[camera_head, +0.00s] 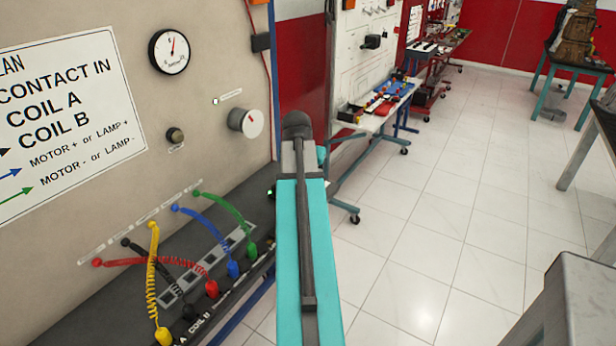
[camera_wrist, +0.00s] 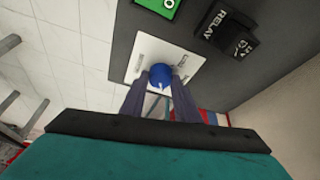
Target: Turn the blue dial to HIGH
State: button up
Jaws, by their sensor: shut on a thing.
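The blue dial (camera_wrist: 160,74) shows in the wrist view, mounted on a white plate (camera_wrist: 140,54) on a dark panel. My gripper (camera_wrist: 161,80) has its two dark fingers on either side of the dial and is shut on it. A light pointer mark shows on the dial's near side. Small labels on the plate are too small to read, so which setting it points at cannot be told. In the head view the dial and my fingers do not show; my turquoise arm is in the foreground.
A black relay block (camera_wrist: 228,35) and a green part (camera_wrist: 160,5) sit near the dial. Open tiled floor (camera_head: 430,230) lies right, with benches beyond.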

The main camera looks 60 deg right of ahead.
dwell(0.3)
jog(key=o, duration=1)
jog(key=shift+o, duration=0.2)
jog(key=shift+r, duration=0.1)
jog(key=b+v, duration=0.1)
jog(key=v, duration=1.2)
jog(key=shift+a+r, duration=0.2)
jog(key=shift+r, duration=0.05)
jog(key=shift+s, duration=0.15)
